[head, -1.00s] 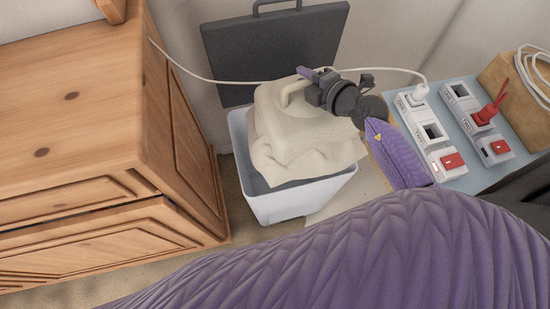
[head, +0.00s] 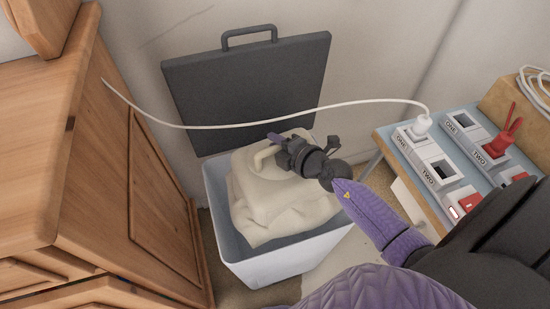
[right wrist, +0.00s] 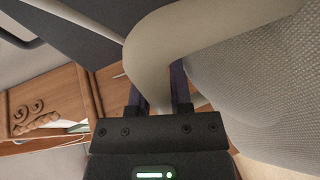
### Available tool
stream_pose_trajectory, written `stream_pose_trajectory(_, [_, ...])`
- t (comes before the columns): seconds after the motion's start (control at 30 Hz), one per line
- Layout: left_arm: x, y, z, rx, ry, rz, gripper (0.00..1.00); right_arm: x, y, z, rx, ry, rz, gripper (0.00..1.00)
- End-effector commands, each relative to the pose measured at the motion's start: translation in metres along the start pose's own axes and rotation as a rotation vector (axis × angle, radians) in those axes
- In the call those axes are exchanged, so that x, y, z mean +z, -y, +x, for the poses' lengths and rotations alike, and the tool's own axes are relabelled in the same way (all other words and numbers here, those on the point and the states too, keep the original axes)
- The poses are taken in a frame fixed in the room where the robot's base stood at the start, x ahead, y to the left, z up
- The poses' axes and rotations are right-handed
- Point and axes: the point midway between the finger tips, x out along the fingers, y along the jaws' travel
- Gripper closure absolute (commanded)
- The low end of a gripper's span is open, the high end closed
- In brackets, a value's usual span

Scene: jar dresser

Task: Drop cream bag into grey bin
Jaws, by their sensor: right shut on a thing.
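The cream bag (head: 275,212) hangs low at the mouth of the grey bin (head: 290,268), and its lower part looks to be inside the rim. The bin's dark lid (head: 245,90) stands open behind it. My right gripper (head: 273,146) is shut on the bag's handle at the top. In the right wrist view the thick cream handle (right wrist: 150,60) passes between the two fingers of my right gripper (right wrist: 160,90), with the bag's woven side (right wrist: 255,85) to the right. The bag's underside is hidden. My left gripper is not in view.
A wooden dresser (head: 90,180) stands close to the left of the bin. A white cable (head: 300,112) runs across from dresser to power strip (head: 430,160) on a blue-grey table at right. A second strip (head: 485,140) has a red plug.

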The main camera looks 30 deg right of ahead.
Motion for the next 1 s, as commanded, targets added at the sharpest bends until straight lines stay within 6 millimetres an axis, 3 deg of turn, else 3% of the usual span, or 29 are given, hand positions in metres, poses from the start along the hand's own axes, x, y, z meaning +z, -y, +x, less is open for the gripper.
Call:
stream_pose_trajectory(0.3, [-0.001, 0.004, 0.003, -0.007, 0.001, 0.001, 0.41, 0.000, 0.001, 0.001, 0.003, 0.000, -0.001, 1.00])
stream_pose_trajectory(0.33, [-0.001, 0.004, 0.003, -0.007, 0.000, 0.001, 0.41, 0.000, 0.001, 0.001, 0.003, 0.000, -0.001, 0.68])
stream_pose_trajectory(0.5, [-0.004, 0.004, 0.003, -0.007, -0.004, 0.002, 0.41, 0.000, 0.001, 0.001, 0.003, 0.000, -0.001, 0.33])
stream_pose_trajectory(0.83, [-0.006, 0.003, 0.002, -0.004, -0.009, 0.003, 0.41, 0.000, 0.001, -0.002, 0.001, 0.000, 0.000, 0.33])
stream_pose_trajectory(1.0, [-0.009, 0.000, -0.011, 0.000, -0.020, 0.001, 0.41, 0.000, -0.001, -0.028, -0.001, -0.001, 0.000, 0.33])
